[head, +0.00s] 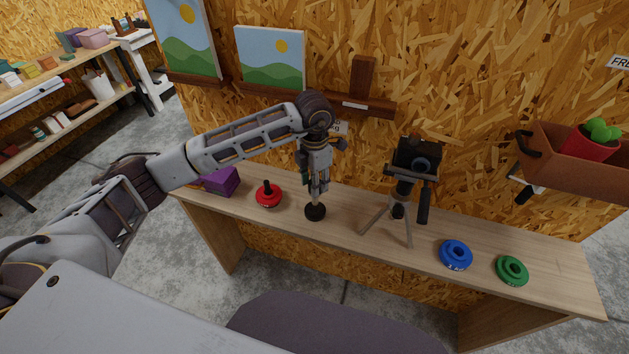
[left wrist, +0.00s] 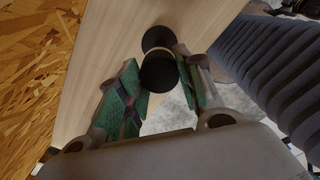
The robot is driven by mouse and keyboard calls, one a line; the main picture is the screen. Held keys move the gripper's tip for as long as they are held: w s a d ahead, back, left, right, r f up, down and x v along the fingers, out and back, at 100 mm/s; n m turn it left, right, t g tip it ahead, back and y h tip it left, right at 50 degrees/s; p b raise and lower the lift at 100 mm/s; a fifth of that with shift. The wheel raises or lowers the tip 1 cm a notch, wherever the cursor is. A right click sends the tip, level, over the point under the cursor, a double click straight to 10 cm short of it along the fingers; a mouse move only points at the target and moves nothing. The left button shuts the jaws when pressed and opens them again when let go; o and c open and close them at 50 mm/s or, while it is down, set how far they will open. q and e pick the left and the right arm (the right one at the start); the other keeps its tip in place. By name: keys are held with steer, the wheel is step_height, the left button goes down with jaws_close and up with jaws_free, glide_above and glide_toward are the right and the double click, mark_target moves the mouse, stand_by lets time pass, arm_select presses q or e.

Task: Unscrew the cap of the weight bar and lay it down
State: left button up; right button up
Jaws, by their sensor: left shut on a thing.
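The weight bar stands on the bench, with its round black base (head: 315,212) under my left gripper (head: 317,188). The gripper points straight down over it, and its fingers hide most of the upper bar. In the left wrist view, the black cap (left wrist: 159,73) lies between the green finger pads, with a pale band and the black base (left wrist: 157,38) beyond it. My left gripper is shut on the cap. The cap is in line with the bar; I cannot tell whether its thread is loose. My right gripper is not in view.
A red weight (head: 268,197) with a black peg and a purple box (head: 221,181) stand left on the bench (head: 545,285). A camera on a tripod (head: 415,160) stands close right. Blue (head: 456,254) and green (head: 512,270) weights lie farther right.

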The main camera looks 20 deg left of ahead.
arm_select(q)
steer(key=shift+n, duration=1.3)
steer(key=o, duration=1.1)
step_height(320, 180, up, 12)
steer(key=shift+s+f, duration=0.1)
